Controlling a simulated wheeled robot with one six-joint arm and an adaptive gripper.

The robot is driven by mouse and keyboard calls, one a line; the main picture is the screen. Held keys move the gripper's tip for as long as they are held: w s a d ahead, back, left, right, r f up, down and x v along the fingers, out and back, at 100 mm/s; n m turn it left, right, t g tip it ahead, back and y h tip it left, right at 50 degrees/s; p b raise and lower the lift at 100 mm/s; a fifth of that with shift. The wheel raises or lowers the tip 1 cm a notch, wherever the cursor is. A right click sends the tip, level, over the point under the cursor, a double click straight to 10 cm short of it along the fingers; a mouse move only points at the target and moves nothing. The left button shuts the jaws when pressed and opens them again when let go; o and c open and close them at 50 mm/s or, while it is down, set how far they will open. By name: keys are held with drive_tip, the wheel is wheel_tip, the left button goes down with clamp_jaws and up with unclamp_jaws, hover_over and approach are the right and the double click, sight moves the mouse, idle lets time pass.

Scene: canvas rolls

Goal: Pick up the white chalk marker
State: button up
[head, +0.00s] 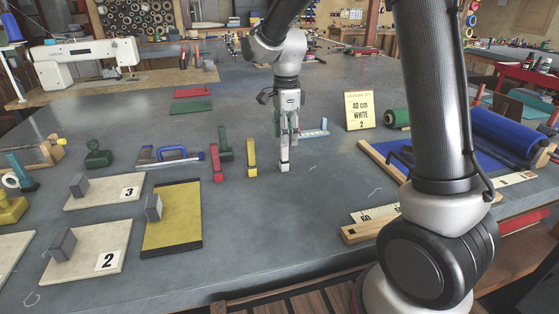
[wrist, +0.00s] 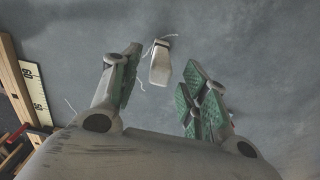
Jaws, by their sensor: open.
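The white chalk marker (head: 284,161) stands on the grey table below my gripper (head: 285,133), to the right of the yellow marker (head: 252,158) and the red marker (head: 217,163). In the wrist view the white marker (wrist: 160,64) is a small pale block with a darker end, seen between and just beyond the fingertips of my gripper (wrist: 161,72). My gripper is open, with green pads on its fingers, and holds nothing. The fingers hide part of the marker's top in the head view. I cannot tell whether they touch it.
A green marker (head: 225,145) stands behind the red one. A yellow card (head: 359,110) reads "40 cm WHITE 2". A blue canvas roll (head: 507,133) and ruler (head: 378,213) lie at the right. Numbered boards (head: 103,192) lie at the left. The table front is clear.

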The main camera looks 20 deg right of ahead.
sight(284, 160)
drive_tip(key=f, duration=0.4)
drive_tip(key=shift+a+f, duration=0.2)
drive_tip(key=shift+f, duration=0.15)
drive_tip(key=shift+c, duration=0.4)
clamp_jaws()
wheel_tip(284, 160, up, 10)
drive_tip(key=shift+r, duration=0.1)
